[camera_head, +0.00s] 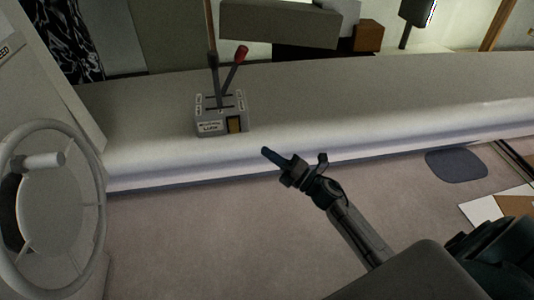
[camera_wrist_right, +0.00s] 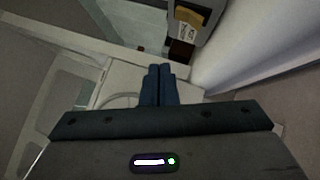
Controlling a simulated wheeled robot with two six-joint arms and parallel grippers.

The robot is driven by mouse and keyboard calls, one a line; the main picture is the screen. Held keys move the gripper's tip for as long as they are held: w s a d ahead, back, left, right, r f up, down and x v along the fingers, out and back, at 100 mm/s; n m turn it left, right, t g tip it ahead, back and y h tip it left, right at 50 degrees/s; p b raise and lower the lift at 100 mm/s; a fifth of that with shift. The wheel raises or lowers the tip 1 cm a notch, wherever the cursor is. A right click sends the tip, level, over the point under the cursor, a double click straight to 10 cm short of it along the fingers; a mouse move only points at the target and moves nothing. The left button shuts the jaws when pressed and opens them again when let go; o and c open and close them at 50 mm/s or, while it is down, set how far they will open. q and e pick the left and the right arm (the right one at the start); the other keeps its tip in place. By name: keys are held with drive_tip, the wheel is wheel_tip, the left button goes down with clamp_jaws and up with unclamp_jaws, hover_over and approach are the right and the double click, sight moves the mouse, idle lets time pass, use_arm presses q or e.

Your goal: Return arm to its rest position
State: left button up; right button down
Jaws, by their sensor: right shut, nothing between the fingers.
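My right arm reaches in from the lower right in the head view. Its gripper (camera_head: 266,152) is in front of the pale console ledge, to the lower right of a grey lever box (camera_head: 222,112). In the right wrist view the gripper's blue fingers (camera_wrist_right: 158,84) are together with nothing between them. The lever box has one black-topped and one red-topped lever and also shows at the top of the right wrist view (camera_wrist_right: 188,22). A visible gap separates the fingers from the box in the head view. My left gripper is not in view.
A white steering wheel (camera_head: 52,210) with a knob stands at the left. The long pale ledge (camera_head: 380,95) crosses the scene. A dark oval mat (camera_head: 456,165) and white and brown panels (camera_head: 500,207) lie at the right. The carpeted floor (camera_head: 200,240) is clear in the middle.

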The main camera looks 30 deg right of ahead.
idle(0.3)
